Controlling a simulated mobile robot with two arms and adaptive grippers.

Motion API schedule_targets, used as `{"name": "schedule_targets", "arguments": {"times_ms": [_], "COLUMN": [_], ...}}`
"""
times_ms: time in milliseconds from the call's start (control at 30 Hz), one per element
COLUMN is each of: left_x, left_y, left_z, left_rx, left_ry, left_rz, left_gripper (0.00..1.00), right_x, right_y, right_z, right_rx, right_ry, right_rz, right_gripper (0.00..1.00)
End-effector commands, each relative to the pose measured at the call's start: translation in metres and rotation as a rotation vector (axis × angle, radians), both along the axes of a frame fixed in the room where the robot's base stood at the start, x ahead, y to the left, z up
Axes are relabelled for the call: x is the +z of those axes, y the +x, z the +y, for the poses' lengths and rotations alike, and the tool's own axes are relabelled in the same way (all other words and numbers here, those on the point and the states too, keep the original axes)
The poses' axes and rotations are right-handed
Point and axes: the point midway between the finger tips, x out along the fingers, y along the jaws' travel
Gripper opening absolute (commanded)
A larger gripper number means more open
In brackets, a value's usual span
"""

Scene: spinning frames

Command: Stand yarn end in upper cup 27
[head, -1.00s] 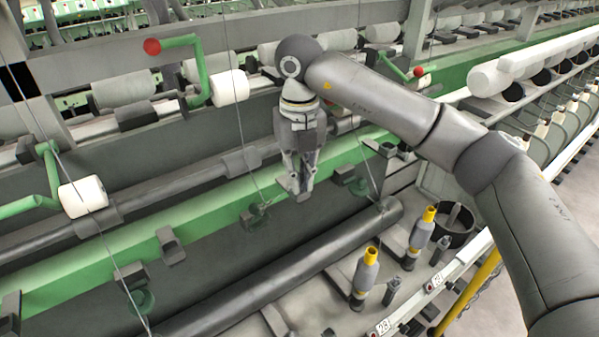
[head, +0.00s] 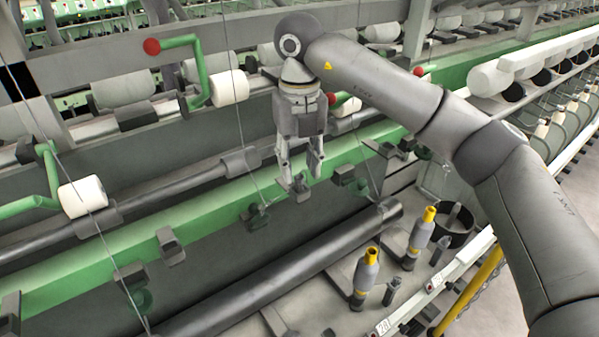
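My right gripper (head: 299,172) points down over the green rail (head: 222,215), its two fingers apart. A small grey cup-like block (head: 300,187) on the rail shows just below and between the fingertips; I cannot tell whether they touch it. Similar grey blocks sit along the rail, one to the left (head: 171,246) and one to the right (head: 345,175). A thin yarn (head: 241,130) runs down left of the gripper to the rail. No loose yarn end can be made out. My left gripper is out of view.
Two spindles with yellow tops, a near one (head: 366,276) and a far one (head: 422,236), stand at the lower right. A dark roller (head: 270,282) runs below the rail. White yarn rolls, one at left (head: 83,196), and green levers (head: 200,75) stand out behind.

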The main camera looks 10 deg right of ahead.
Motion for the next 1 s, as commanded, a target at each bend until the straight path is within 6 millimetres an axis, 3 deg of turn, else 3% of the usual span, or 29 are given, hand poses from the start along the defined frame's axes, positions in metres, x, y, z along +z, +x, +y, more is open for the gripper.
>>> {"name": "schedule_targets", "arguments": {"times_ms": [200, 400, 633, 1000], "left_x": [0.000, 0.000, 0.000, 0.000], "left_y": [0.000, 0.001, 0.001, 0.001], "left_z": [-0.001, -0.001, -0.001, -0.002], "left_rx": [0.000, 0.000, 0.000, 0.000], "left_ry": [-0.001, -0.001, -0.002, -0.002], "left_rz": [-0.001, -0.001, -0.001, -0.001], "left_gripper": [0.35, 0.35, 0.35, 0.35], "right_x": [0.051, 0.078, 0.090, 0.091], "right_y": [0.001, 0.000, 0.000, 0.000], "right_z": [0.000, 0.000, 0.000, 0.000], "right_rx": [-0.001, 0.000, 0.001, 0.001], "right_ry": [-0.001, -0.002, -0.001, -0.001], "right_rz": [-0.004, -0.001, 0.000, 0.000], "right_gripper": [0.36, 0.36, 0.36, 0.36]}}
